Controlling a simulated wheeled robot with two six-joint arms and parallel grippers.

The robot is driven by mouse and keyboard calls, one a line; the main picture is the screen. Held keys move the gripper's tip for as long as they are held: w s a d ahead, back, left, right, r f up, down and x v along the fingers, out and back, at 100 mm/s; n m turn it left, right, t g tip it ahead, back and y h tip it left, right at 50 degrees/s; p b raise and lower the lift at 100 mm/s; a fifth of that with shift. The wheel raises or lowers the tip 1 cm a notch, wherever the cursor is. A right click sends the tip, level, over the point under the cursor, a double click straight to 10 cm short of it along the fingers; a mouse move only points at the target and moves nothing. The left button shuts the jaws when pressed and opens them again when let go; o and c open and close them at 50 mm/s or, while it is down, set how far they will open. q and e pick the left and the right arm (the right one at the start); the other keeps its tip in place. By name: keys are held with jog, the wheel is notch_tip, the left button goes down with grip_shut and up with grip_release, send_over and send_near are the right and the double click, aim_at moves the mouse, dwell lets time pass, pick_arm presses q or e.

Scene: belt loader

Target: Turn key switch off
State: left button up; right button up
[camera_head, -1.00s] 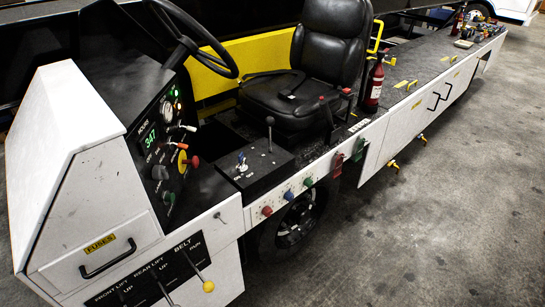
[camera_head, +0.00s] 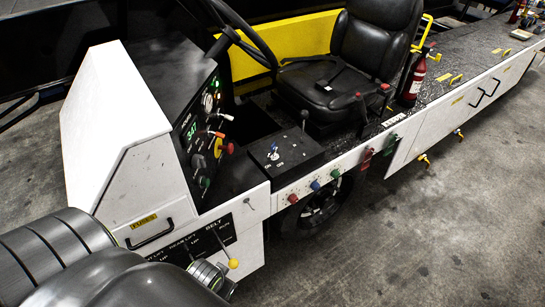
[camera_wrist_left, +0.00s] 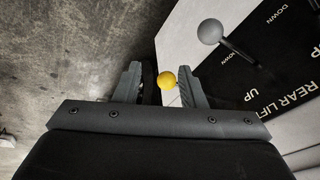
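The dash panel (camera_head: 204,128) on the white console carries a green-lit display, knobs and a red button. The key switch is too small to tell apart for certain. A small silver-blue switch (camera_head: 274,153) stands on the black box beside the seat, with tiny white labels. My left gripper (camera_wrist_left: 162,82) is open in the left wrist view. A yellow ball knob (camera_wrist_left: 167,80) shows between its fingers, nearer the right one; I cannot tell whether they touch. In the head view my left arm fills the lower left and its fingers are not clear. My right gripper is not in view.
A lever panel (camera_head: 208,244) marked for lifts and belt is on the console side, with a yellow-knobbed lever (camera_head: 233,264). A grey knob (camera_wrist_left: 210,31) shows beside it in the wrist view. The steering wheel (camera_head: 240,35), seat (camera_head: 335,90) and fire extinguisher (camera_head: 415,80) stand behind.

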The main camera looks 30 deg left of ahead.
pick_arm(q)
jog(key=shift+t+h, duration=0.3)
jog(key=shift+t, duration=0.2)
jog(key=w+a+r+p, duration=0.1)
jog(key=w+r, duration=0.3)
jog(key=w, duration=0.4)
jog(key=w+a+r+p, duration=0.1)
jog(key=w+r, duration=0.3)
jog(key=w, duration=0.4)
jog(key=w+a+r+p, duration=0.1)
jog(key=w+a+r, duration=0.2)
jog(key=w+r, duration=0.2)
jog(key=shift+w+a, duration=0.2)
jog(key=shift+w, duration=1.2)
jog(key=w+a+r, duration=0.3)
jog(key=w+r, duration=0.3)
jog(key=w, duration=0.2)
jog(key=n+p, duration=0.1)
send_near(272, 152)
jog(key=shift+t, duration=0.4)
jog(key=b+x, duration=0.4)
jog(key=b, duration=0.1)
jog(key=b+x, duration=0.5)
jog(key=shift+a, duration=0.25)
jog(key=shift+w+f+b, duration=0.3)
jog(key=shift+f+b, duration=0.25)
jog(key=shift+b, duration=0.6)
